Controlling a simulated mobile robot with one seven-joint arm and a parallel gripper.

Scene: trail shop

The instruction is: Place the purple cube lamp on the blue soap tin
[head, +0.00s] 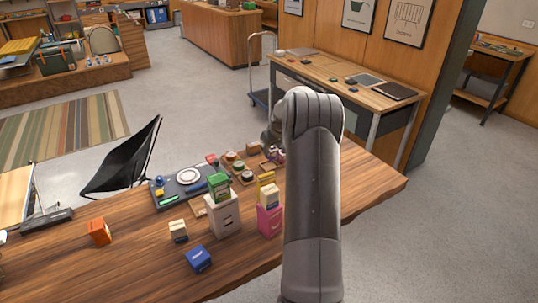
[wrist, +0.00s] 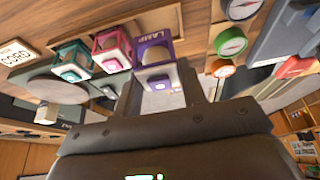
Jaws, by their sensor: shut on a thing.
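The purple cube lamp (wrist: 154,52) shows in the wrist view, a small open-framed cube with a pale bulb. It is between the fingers of my gripper (wrist: 162,86), which is shut on it. Pink (wrist: 112,46) and teal (wrist: 72,58) lamps of the same kind stand beside it. In the head view my arm hides most of the gripper and the purple lamp at the table's far side. A blue box with a pale label, likely the blue soap tin (head: 198,259), lies on the near part of the wooden table, well left of my arm.
Orange (head: 99,231) and cream (head: 178,231) boxes lie near the blue one. Bare tabletop (head: 130,270) lies at front left.

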